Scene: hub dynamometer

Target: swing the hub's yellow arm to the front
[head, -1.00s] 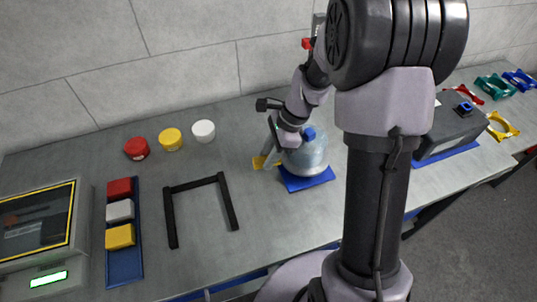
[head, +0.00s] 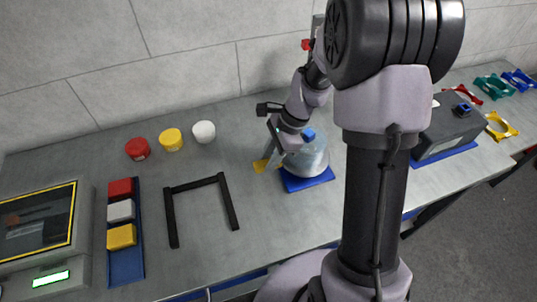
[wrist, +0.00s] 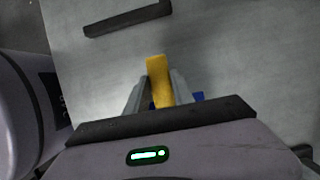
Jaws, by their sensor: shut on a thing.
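The hub (head: 312,160) is a clear, greyish rounded body with a blue top, on a blue base plate (head: 308,183) in the middle of the bench. Its yellow arm (head: 261,165) sticks out on the hub's left side in the head view. My gripper (head: 268,152) reaches down beside the hub and is shut on this yellow arm. In the wrist view the yellow arm (wrist: 158,80) stands between the two grey fingers of my gripper (wrist: 153,98). The hub body is mostly hidden there.
A black three-sided frame (head: 167,205) lies left of the hub. Red (head: 138,149), yellow (head: 171,140) and white (head: 204,131) round pieces stand behind it. A blue tray (head: 125,265) with blocks is at left, a dark box (head: 449,130) at right. Bare bench lies in front.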

